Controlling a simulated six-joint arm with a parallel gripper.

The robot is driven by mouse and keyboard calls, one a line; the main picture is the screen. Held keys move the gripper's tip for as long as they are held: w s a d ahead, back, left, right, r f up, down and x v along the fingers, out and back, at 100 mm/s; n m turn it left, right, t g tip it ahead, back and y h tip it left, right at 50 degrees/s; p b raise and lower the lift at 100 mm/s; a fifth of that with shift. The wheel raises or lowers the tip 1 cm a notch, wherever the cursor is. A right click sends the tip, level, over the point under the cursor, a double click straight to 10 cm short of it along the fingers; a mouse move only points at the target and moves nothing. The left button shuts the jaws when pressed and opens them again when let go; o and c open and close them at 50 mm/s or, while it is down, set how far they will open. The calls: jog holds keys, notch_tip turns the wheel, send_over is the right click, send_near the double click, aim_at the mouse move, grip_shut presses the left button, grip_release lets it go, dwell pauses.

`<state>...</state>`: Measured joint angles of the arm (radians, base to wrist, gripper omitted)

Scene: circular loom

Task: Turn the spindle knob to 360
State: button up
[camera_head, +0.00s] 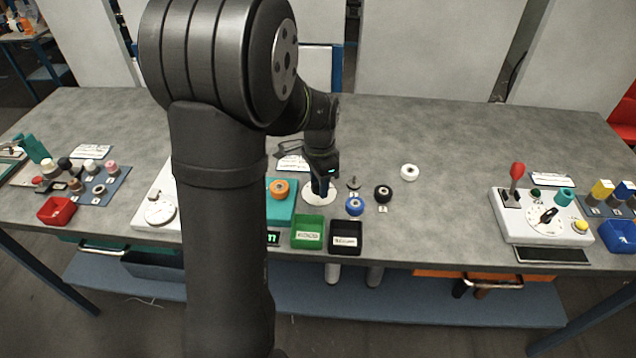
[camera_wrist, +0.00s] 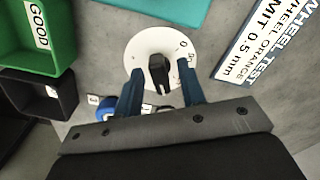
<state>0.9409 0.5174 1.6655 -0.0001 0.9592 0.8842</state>
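The spindle knob (camera_wrist: 158,74) is a black knob on a round white dial (camera_wrist: 147,45) with printed marks; a 0 shows at the upper right. In the head view the dial (camera_head: 311,198) lies on the grey table, and my gripper mostly hides the knob there. My gripper (camera_wrist: 161,70) has two blue fingers, spread apart. They sit on either side of the knob, with a visible gap to each side. In the head view my gripper (camera_head: 320,190) points down over the dial. The knob's exact reading is not legible.
Left of the dial is a teal block (camera_head: 283,212) with an orange wheel (camera_head: 280,189). A green bin (camera_head: 307,232) and black bin (camera_head: 345,236) stand in front. Blue (camera_head: 355,206), black (camera_head: 383,193) and white (camera_head: 409,172) wheels lie to the right. A sign (camera_wrist: 262,42) stands near the dial.

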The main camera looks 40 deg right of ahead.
aim_at(318, 183)
notch_tip(318, 183, up, 7)
jog(key=shift+f, duration=0.15)
dwell(0.4)
jog(key=shift+a+r, duration=0.2)
jog(key=shift+r, duration=0.05)
jog(key=s+a+r+n+t+h, duration=0.1)
jog(key=s+a+r+n, duration=0.2)
jog(key=a, duration=0.6)
jog(key=s+a+r+n+t+h, duration=0.1)
jog(key=a+r+n, duration=0.3)
jog(key=a, duration=0.6)
jog(key=s+a+f+n+t, duration=0.1)
jog(key=s+a+f+n, duration=0.2)
jog(key=a, duration=0.3)
jog(key=s+a+f+n+t, duration=0.2)
jog(key=s+a+f+n, duration=0.1)
jog(key=s+a+n, duration=0.2)
jog(key=shift+s+a+n, duration=0.25)
jog(key=shift+a+n, duration=0.35)
jog(key=shift+a, duration=0.35)
